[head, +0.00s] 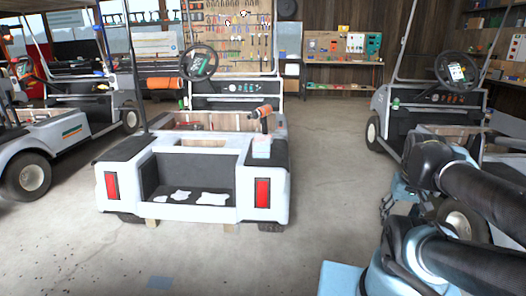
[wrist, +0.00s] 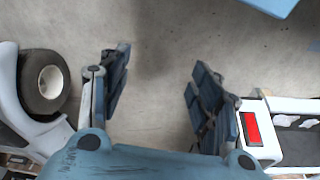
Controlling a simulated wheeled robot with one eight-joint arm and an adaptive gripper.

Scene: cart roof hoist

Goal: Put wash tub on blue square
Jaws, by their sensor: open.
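I cannot make out a wash tub in either view. My gripper (wrist: 160,62) is open, with bare floor and no object between its fingers. In the head view it is partly hidden by my arm at the right, between the white cart and the right-hand cart, well to the right of the square.
A white cart (head: 222,210) with red tail lights stands in the middle, white scraps in its rear bed and an orange drill (head: 262,115) on its back. Another cart (head: 437,103) stands at right, more carts at left. The floor in front is clear.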

